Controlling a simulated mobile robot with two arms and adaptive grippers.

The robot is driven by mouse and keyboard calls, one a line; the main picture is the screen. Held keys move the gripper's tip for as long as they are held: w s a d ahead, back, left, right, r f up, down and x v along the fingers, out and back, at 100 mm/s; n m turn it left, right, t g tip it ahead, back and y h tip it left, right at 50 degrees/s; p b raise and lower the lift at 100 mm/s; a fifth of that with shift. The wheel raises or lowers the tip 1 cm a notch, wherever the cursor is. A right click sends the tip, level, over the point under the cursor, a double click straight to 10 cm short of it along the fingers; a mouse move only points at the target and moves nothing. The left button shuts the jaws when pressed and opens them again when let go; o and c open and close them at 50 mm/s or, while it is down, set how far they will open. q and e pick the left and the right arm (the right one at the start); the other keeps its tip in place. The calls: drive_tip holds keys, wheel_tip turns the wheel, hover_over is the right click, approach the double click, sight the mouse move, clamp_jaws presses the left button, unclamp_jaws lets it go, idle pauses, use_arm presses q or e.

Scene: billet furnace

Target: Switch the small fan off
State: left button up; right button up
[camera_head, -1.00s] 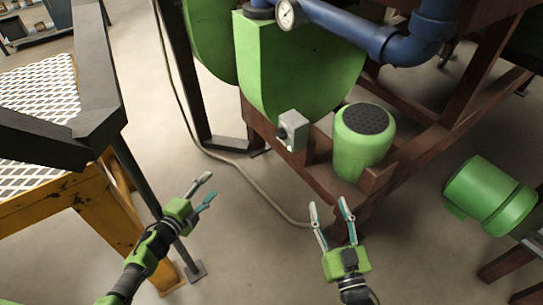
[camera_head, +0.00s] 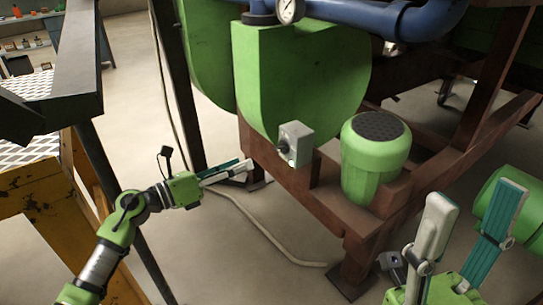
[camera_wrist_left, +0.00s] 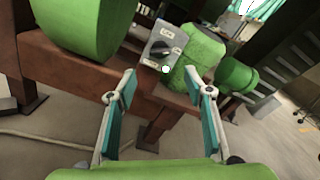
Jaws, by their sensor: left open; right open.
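A small grey switch box (camera_head: 296,143) with a black rotary knob (camera_head: 284,147) is mounted on the brown frame, just left of a green cylinder with a dark perforated top (camera_head: 376,150). My left gripper (camera_head: 246,168) is left of the box and slightly below it, apart from it and pointing toward it. In the left wrist view, the switch box (camera_wrist_left: 164,45) lies beyond my open, empty left fingers (camera_wrist_left: 161,84), and its knob and small labels show. My right gripper (camera_head: 466,222) is open and empty at the lower right, in front of the frame.
A large green housing (camera_head: 297,80) rises behind the switch box, with blue pipe (camera_head: 370,18) above. Brown beams (camera_head: 300,190) run below the box. A yellow stand (camera_head: 40,200) is at the left. A hose lies on the floor.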

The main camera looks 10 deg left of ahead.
sight(276, 150)
use_arm(q)
drive_tip(key=b+x, duration=0.2)
drive_tip(key=x, duration=0.9)
drive_tip(key=c, duration=1.1)
